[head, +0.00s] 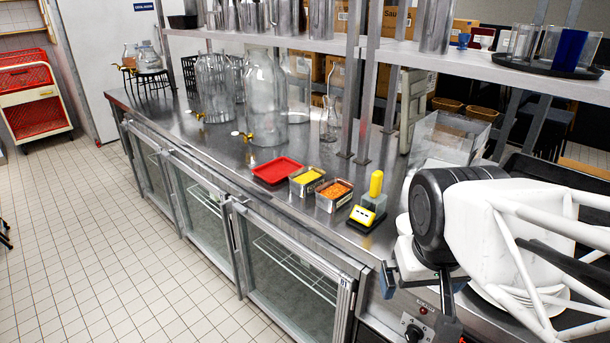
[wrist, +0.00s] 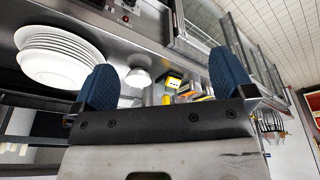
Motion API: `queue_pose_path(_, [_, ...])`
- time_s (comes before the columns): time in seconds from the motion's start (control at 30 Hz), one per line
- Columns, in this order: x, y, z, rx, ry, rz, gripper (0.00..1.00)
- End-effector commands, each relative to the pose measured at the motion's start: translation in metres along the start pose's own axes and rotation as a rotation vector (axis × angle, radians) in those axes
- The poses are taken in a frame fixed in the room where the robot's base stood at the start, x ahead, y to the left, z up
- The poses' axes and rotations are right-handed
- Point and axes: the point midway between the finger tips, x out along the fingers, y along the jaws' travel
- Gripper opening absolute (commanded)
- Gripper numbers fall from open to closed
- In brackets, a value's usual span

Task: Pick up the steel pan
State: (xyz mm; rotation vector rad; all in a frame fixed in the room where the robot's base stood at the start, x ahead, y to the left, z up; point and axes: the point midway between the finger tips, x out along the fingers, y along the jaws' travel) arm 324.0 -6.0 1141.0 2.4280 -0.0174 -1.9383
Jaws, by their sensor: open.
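Two small rectangular steel pans stand on the steel counter in the head view. One steel pan (head: 307,182) holds yellow food, and the other steel pan (head: 333,197) beside it holds orange food. I cannot tell which one the task means. My gripper (head: 425,305) is at the counter's front edge, right of and nearer than both pans, apart from them. In the wrist view my gripper (wrist: 165,80) has its blue fingertips wide apart with nothing held between them. The pans are small and partly hidden there, behind a yellow device.
A red tray (head: 277,171) lies left of the pans. A yellow-and-black device (head: 364,216) stands just right of them. Large glass jars (head: 265,100) stand farther back. Shelf posts (head: 368,90) rise behind the pans. White plates (wrist: 60,55) and a white bowl (wrist: 137,77) are near my gripper.

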Motion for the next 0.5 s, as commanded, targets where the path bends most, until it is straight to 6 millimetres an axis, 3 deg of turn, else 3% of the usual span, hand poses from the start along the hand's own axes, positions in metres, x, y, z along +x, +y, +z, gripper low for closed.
queue_pose_path(0.27, [0.003,0.005,-0.043,-0.177,-0.046,0.084,1.0])
queue_pose_path(0.5, [0.011,0.008,-0.096,-0.398,-0.102,0.185,1.0])
